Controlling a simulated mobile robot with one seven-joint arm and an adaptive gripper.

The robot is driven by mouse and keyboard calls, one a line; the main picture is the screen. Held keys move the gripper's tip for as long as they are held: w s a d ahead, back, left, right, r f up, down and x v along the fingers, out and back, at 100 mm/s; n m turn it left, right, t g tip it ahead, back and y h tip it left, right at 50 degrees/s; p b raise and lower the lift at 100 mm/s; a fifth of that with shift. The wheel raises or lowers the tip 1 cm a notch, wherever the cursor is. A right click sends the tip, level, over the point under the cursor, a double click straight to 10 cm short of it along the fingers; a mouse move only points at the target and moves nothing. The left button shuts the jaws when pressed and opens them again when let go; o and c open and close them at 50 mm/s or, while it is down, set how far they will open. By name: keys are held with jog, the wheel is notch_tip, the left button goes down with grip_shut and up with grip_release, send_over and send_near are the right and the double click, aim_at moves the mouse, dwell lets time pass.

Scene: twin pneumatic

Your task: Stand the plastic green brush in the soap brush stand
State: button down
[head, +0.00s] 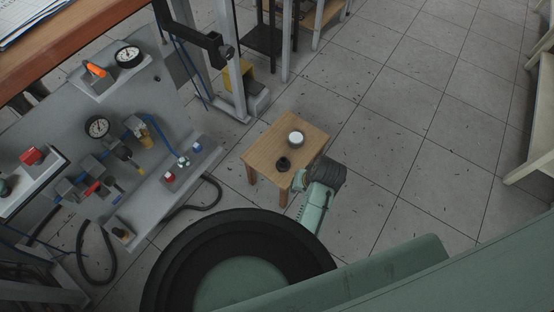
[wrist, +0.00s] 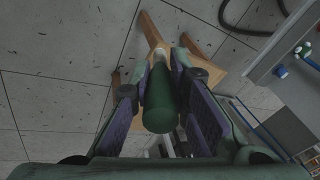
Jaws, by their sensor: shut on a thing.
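The green brush (wrist: 159,102) shows in the wrist view as a green cylinder between the two purple-padded fingers of my gripper (wrist: 158,78). My gripper is shut on it. Its far end is foreshortened, and a small pale patch shows beyond it. In the head view my gripper (head: 301,181) is beside the near right edge of a small wooden table, and I cannot make out the brush there. On the table are a white round container (head: 296,138) and a dark round piece (head: 283,163). I cannot tell which of them is the soap brush stand.
The small wooden table (head: 262,143) stands on the grey tiled floor; its legs also show in the wrist view. A grey pneumatic panel (head: 150,90) with gauges and hoses is at the left. The floor (head: 400,130) right of the table is clear.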

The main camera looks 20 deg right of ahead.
jog(key=w+d+f+p, duration=0.1)
jog(key=w+f, duration=0.1)
jog(key=w, duration=0.5)
jog(key=w+d+f+p, duration=0.1)
jog(key=w+f, duration=0.2)
jog(key=w, duration=0.4)
jog(key=shift+w, duration=0.4)
jog(key=shift+d, duration=0.1)
jog(key=shift+f, duration=0.4)
jog(key=c, duration=1.5)
grip_release()
jog(key=shift+c, duration=0.2)
jog(key=shift+r, duration=0.1)
jog(key=v, duration=1.2)
jog(key=shift+r, duration=0.4)
